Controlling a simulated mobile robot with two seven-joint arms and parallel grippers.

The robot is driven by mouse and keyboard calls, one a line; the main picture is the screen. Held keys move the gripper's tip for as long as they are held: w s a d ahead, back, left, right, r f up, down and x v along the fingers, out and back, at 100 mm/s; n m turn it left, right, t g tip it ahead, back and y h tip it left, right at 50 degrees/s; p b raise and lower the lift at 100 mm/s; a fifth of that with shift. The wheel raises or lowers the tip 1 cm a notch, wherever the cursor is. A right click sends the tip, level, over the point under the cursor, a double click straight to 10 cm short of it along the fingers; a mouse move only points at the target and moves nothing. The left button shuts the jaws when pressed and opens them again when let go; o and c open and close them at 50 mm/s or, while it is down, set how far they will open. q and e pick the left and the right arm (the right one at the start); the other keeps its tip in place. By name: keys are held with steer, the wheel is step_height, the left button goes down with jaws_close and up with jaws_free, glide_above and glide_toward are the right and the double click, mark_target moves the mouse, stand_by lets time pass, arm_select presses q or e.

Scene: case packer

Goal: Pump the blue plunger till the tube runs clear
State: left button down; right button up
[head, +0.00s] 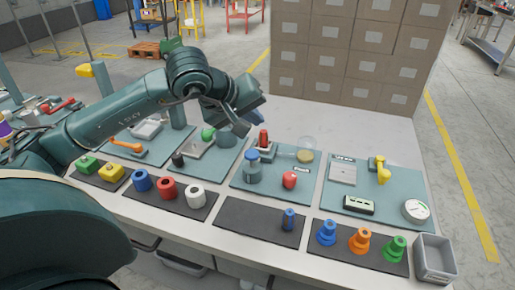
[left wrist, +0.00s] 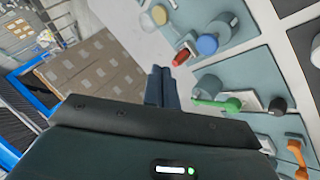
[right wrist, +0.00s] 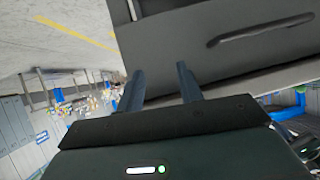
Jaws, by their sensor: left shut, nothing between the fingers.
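A blue-topped pump (head: 253,165), which I take for the blue plunger, stands on the middle teal panel; its round blue top (left wrist: 207,45) shows in the left wrist view. A clear jar (head: 305,145) with yellowish contents stands behind it to the right. I cannot make out the tube. My left gripper (head: 259,116) is shut and empty, above and behind the pump, apart from it; its fingers meet in the left wrist view (left wrist: 162,85). My right gripper (right wrist: 162,80) is open and empty beside a dark surface, away from the panels.
A red-topped part (head: 263,140) stands close behind the pump. A red knob (head: 290,180) is to its right. A green handle (head: 208,133) is to the left. Stacked cartons (head: 350,55) rise behind the bench. A dark mat (head: 245,218) in front is mostly bare.

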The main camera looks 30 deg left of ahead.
mark_target(249, 155)
arm_select(q)
steer(key=shift+w+a+r+y, duration=0.2)
steer(key=shift+a+r+y, duration=0.1)
steer(key=shift+a, duration=0.2)
steer(key=shift+w+a+r+y, duration=0.2)
steer(key=shift+a+r, duration=0.1)
steer(key=shift+a, duration=0.2)
steer(key=shift+s+f, duration=0.1)
arm_select(e)
steer(key=shift+f, duration=0.1)
